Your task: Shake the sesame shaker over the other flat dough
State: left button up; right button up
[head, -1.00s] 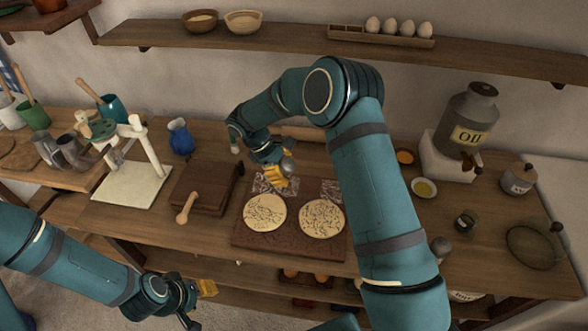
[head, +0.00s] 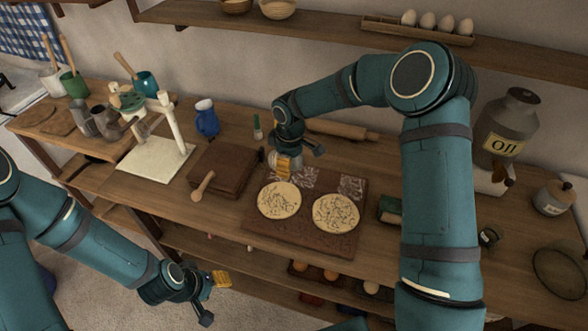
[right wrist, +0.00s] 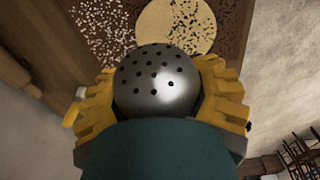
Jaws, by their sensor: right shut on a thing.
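The sesame shaker (right wrist: 157,80) fills the middle of the right wrist view, its grey metal dome full of small holes. My right gripper (head: 284,167) is shut around it, with yellow fingers on both sides. In the head view the gripper hangs just behind the left flat dough (head: 279,200), and the shaker is mostly hidden there. The right flat dough (head: 336,213) lies beside it; both show dark specks and rest on a brown board (head: 262,226). A round dough (right wrist: 176,24) shows beyond the shaker in the wrist view. My left gripper (head: 221,279) is low in front of the table, its opening unclear.
Seeds are scattered on the board behind the doughs. A brown block with a wooden handle (head: 203,186) is left of the board. A rolling pin (head: 345,131) lies behind, a green item (head: 390,209) to the right. An oil can (head: 507,135) stands at the back right.

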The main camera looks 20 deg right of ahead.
jog(key=f+t+y+b, duration=0.1)
jog(key=w+a+f+t+y+b, duration=0.1)
jog(key=shift+y+b, duration=0.4)
jog(key=shift+r+t+y+b, duration=0.15)
jog(key=shift+t+y+b, duration=0.15)
jog(key=shift+t+y, duration=0.15)
jog(key=shift+w+a+r+t+y+b, duration=0.1)
jog(key=shift+w+a+t+y+b, duration=0.15)
jog(key=shift+t+y, duration=0.4)
jog(key=shift+w+a+t+y+b, duration=0.1)
jog(key=shift+a+t+y+b, duration=0.15)
jog(key=shift+t+y, duration=0.3)
jog(key=shift+w+a+t+y+b, duration=0.2)
jog(key=shift+a+t+y+b, duration=0.1)
jog(key=shift+t+y+b, duration=0.6)
pick_arm(q)
notch_tip(320, 180, down, 8)
jog(key=shift+s+d+r, duration=0.2)
jog(key=shift+s, duration=0.05)
pick_arm(e)
jog(key=shift+r+y, duration=0.2)
jog(key=shift+y, duration=0.05)
